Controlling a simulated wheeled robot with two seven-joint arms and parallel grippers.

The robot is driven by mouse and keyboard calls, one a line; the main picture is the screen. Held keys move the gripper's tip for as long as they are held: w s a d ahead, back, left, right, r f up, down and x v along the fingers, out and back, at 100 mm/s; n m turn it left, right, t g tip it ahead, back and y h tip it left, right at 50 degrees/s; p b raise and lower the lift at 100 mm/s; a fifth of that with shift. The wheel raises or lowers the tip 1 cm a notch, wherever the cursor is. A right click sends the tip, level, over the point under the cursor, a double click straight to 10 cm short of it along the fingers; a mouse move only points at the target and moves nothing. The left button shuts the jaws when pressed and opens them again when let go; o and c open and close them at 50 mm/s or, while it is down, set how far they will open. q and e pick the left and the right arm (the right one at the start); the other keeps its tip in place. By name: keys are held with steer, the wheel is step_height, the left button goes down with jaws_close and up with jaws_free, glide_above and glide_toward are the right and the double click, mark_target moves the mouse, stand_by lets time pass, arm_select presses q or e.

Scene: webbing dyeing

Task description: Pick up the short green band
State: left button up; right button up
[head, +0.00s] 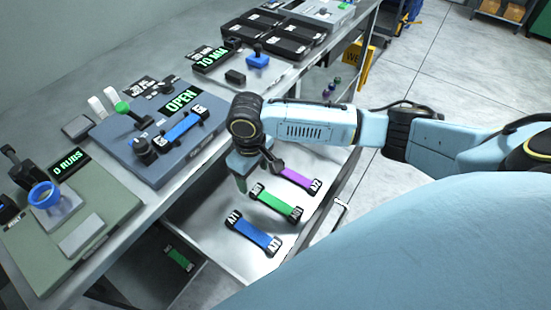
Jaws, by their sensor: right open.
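A green band (277,204) with black ends lies on the pull-out metal shelf, between a blue band (253,236) and a purple band (297,179). Another green band (179,258) with dark ends lies lower down, below the bench, at the lower left. I cannot tell from this view which green band is the short one. My right gripper (256,174) is open, pointing down above the back part of the shelf, just behind the green and purple bands. It appears apart from them. My left gripper is not in view.
A bench runs along the left with a blue-grey station marked OPEN (181,99), holding a blue band (184,126), and a green station marked 0 RUBS (70,164). Black trays (270,36) stand farther back. Open floor lies to the right.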

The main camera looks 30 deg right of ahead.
mark_target(258, 190)
step_height(258, 190, down, 2)
steer(key=shift+f, duration=0.15)
steer(key=f, duration=0.1)
steer(key=f+b, duration=0.1)
steer(key=f, duration=0.1)
steer(key=shift+s+d+f+b, duration=0.2)
steer(key=shift+d+f+b, duration=0.1)
steer(key=shift+f+b, duration=0.1)
steer(key=shift+f, duration=0.35)
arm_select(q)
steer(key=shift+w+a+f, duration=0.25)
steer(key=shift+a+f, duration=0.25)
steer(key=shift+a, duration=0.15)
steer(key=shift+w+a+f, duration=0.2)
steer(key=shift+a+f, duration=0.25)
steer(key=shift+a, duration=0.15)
arm_select(e)
steer(key=c, duration=1.1)
